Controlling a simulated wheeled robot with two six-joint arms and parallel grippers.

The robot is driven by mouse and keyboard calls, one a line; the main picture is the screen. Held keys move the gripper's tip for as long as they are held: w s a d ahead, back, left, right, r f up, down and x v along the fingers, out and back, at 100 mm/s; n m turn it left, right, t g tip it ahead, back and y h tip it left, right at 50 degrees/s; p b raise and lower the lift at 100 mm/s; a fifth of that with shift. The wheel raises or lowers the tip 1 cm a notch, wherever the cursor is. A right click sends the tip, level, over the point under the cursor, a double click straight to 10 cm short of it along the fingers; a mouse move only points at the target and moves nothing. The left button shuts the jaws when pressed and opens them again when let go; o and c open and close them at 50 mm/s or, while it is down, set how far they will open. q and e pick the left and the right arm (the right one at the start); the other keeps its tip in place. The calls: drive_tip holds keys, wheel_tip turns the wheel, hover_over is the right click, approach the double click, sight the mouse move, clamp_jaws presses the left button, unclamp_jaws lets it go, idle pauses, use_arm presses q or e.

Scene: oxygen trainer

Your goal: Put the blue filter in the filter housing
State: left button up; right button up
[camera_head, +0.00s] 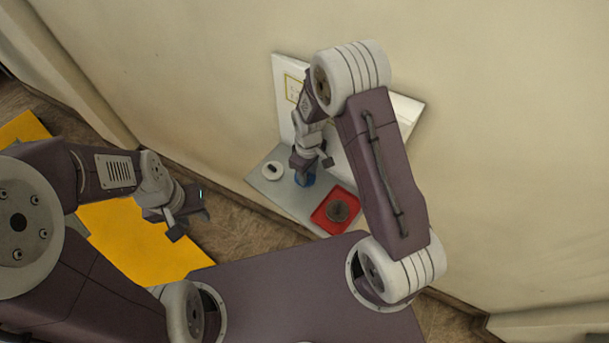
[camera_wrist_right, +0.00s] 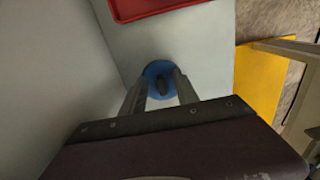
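The blue filter (camera_head: 307,180) is on the grey base plate near the wall, partly hidden by my right gripper (camera_head: 312,164). In the right wrist view it is a round blue disc (camera_wrist_right: 152,68) with a dark knob (camera_wrist_right: 162,87) in its middle. The fingers of my right gripper (camera_wrist_right: 164,80) stand on both sides of the knob, with gaps showing. A white ring-shaped part (camera_head: 272,171), possibly the filter housing, is on the plate to the left. My left gripper (camera_head: 190,222) is open and empty, away from the plate.
A red tray (camera_head: 322,222) with a dark round piece (camera_head: 338,211) is on the grey plate (camera_head: 268,187) right of the filter. A white panel (camera_head: 284,110) stands behind against the wall. A yellow surface (camera_head: 130,240) lies at the left.

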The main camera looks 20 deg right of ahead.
sight(308, 175)
drive_tip(key=shift+s+d+r, duration=0.1)
drive_tip(key=shift+s, duration=0.1)
clamp_jaws()
drive_tip(key=shift+w, duration=0.1)
drive_tip(key=shift+r, duration=0.1)
drive_tip(key=shift+r, duration=0.3)
wheel_tip(308, 175, up, 3)
drive_tip(key=shift+w+b, duration=0.1)
drive_tip(key=shift+b, duration=0.55)
drive_tip(key=s+d+r+b, duration=0.2)
drive_tip(key=s+d+r, duration=0.2)
drive_tip(key=s+r, duration=0.3)
drive_tip(key=s, duration=0.4)
